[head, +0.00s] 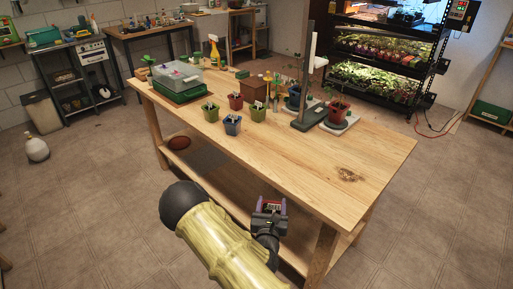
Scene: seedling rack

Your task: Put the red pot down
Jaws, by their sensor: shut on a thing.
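My gripper (270,208) is in the head view at the table's front edge, seen from behind. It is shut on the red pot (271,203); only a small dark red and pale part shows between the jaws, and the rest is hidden. I cannot tell how high the pot is over the wooden table (300,160). Another small red pot (235,102) stands on the table among green and blue pots.
A green tray with a clear lid (180,80) stands at the table's left end. A dark post on a base (303,120) rises near the right-hand plants. The table's front right is bare except for a dark stain (348,174). A lower shelf (215,172) runs underneath.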

